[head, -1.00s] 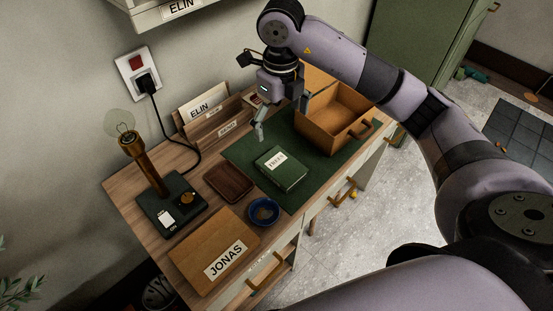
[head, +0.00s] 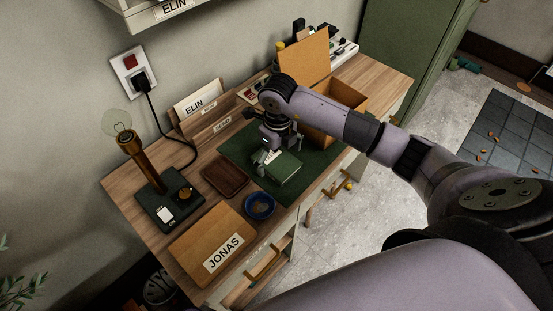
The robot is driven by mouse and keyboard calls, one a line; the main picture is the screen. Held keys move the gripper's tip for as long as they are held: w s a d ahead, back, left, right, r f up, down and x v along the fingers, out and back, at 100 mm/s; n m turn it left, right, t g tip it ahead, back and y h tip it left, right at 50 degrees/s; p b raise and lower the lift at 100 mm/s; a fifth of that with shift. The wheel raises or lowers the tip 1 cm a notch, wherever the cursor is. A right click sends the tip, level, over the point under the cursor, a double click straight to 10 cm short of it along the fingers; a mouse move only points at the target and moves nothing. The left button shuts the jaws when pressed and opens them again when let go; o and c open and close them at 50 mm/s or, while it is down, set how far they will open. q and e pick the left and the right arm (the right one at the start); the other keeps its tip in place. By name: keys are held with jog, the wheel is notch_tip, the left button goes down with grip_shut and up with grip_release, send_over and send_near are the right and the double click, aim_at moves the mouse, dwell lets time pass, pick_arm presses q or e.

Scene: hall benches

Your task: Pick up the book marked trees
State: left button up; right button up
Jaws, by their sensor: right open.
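A green book (head: 286,171) with a white label lies on the dark green desk mat (head: 238,150). The label is now partly hidden by my right gripper; a moment ago it seemed to read TREES. My right gripper (head: 266,164) is open, fingers down, at the book's left and far side. I cannot tell whether a finger touches the book. My left gripper is not in view.
A brown tray (head: 226,177) and a blue dish (head: 260,206) lie left of the book. A JONAS board (head: 213,245), a bulb lamp (head: 144,165) and a letter rack (head: 207,118) stand around. An open box (head: 349,97) is behind my arm.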

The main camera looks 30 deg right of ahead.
jog(key=shift+f, duration=0.55)
jog(key=c, duration=1.3)
jog(key=shift+r, duration=0.1)
